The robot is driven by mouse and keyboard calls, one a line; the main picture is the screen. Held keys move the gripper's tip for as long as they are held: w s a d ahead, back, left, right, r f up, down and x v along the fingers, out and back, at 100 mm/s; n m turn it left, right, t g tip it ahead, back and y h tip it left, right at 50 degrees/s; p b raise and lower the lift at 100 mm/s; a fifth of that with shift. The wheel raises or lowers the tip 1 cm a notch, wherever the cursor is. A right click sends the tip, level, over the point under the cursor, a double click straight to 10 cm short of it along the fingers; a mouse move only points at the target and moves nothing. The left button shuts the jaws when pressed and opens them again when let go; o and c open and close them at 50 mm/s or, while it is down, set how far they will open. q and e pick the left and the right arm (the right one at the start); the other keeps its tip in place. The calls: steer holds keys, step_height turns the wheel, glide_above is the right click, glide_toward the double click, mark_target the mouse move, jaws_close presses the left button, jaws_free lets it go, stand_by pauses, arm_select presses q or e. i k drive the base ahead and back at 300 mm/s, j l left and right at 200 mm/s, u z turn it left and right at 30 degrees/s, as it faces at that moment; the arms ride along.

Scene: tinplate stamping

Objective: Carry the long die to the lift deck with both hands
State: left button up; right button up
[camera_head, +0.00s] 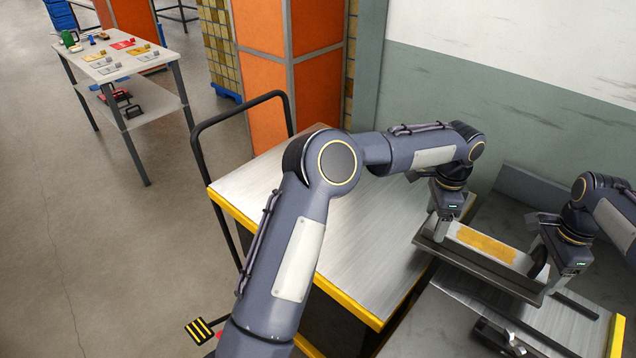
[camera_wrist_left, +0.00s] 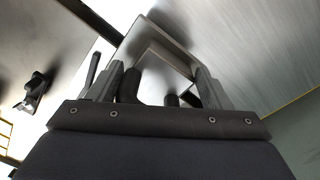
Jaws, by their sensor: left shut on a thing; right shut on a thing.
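The long die (camera_head: 487,244) is a grey, channel-like bar with a brassy yellow strip along its top. It hangs between my two grippers in the head view. My left gripper (camera_head: 440,226) is shut on its left end, and my right gripper (camera_head: 546,262) is shut on its right end. The lift deck (camera_head: 365,225) is a brushed-metal top with yellow edges, left of the die. The die's left end is close to the deck's right edge. In the left wrist view, my left fingers (camera_wrist_left: 160,88) are around a dark handle on the die (camera_wrist_left: 155,50).
A metal surface with a yellow edge (camera_head: 565,322) lies below and right of the die. A black push rail (camera_head: 240,110) rises at the deck's far left. A small table with parts (camera_head: 115,65) stands at back left. The visible deck top is bare.

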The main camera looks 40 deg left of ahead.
mark_target(350, 205)
steer(key=j+u, duration=0.15)
steer(key=j, duration=0.5)
steer(key=i+j+u, duration=0.15)
steer(key=j, duration=0.45)
